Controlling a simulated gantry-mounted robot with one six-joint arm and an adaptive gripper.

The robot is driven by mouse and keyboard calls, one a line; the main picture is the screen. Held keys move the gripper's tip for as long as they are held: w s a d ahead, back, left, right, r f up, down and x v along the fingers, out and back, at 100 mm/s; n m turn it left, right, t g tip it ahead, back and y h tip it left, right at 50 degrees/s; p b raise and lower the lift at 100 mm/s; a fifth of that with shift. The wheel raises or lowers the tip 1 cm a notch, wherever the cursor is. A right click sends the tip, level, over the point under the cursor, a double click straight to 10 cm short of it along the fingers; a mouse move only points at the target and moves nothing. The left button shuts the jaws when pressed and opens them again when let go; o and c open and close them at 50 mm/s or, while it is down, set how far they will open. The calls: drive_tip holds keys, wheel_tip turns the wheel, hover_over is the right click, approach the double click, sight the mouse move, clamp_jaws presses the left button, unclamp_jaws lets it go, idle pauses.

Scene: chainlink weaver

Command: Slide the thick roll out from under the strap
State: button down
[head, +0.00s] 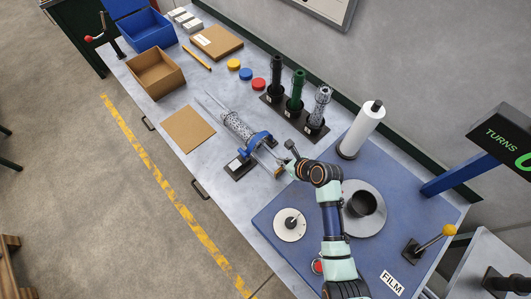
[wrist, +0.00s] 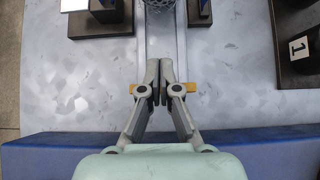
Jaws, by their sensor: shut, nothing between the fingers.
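The thick roll (head: 236,125) is a grey chain-link mesh roll lying along two pale rails in the head view. The blue strap (head: 256,141) crosses over its near right end between dark blocks. My gripper (head: 286,155) is just right of the strap, over the rails' near end. In the wrist view my gripper (wrist: 160,80) is shut and empty, apart from the roll. The roll's far end is outside the wrist view.
A yellow-orange bar (wrist: 190,88) crosses behind my fingers. A dark rack with several upright rolls (head: 296,98) stands to the right. A brown sheet (head: 190,129) lies to the left. A white film roll (head: 362,128) stands upright on the blue mat (head: 275,210).

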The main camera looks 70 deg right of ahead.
sight(260, 151)
drive_tip(key=b+x, duration=0.2)
drive_tip(key=x, duration=0.6)
drive_tip(key=shift+a, duration=0.1)
drive_tip(key=shift+w+d+r, duration=0.1)
drive_tip(key=shift+w+d, duration=0.2)
drive_tip(key=shift+w, duration=0.25)
drive_tip(key=shift+w+d+r, duration=0.1)
drive_tip(key=shift+w+d, duration=0.2)
drive_tip(key=shift+w, duration=0.3)
drive_tip(key=shift+w+d, duration=0.2)
drive_tip(key=shift+w, duration=0.3)
